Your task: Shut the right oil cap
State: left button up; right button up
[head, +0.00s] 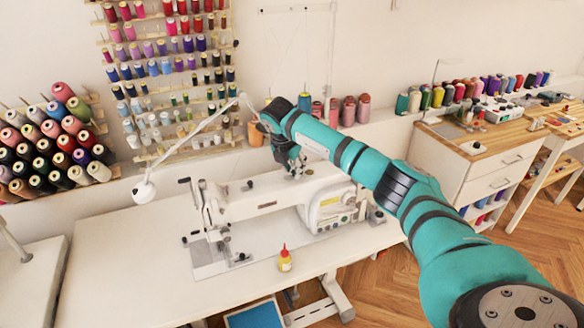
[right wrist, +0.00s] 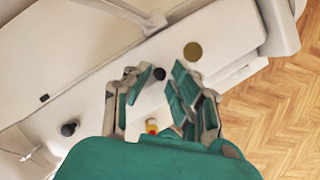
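The white sewing machine (head: 282,205) stands on the white table, with its body reaching right under my right gripper. In the right wrist view, a flat brass-coloured disc (right wrist: 192,51) lies on the pale machine surface, just beyond the right-hand finger. I cannot tell for sure which of these is the right oil cap. My right gripper (head: 296,168) is above the machine; its fingers are apart and empty in the right wrist view (right wrist: 165,87). My left gripper is out of view.
A small yellow bottle with a red tip (head: 285,259) stands at the table's front. A white lamp (head: 146,189) reaches over the table's left part. Thread racks (head: 180,75) hang on the wall. A wooden-topped cabinet (head: 478,165) stands right. The table's front left is clear.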

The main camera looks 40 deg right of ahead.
jog(key=shift+o, duration=1)
jog(key=shift+a+r, duration=0.1)
jog(key=shift+r, duration=0.05)
jog(key=v, duration=1.1)
jog(key=shift+r, duration=0.3)
jog(key=shift+s+f, duration=0.1)
jog(key=shift+s, duration=0.05)
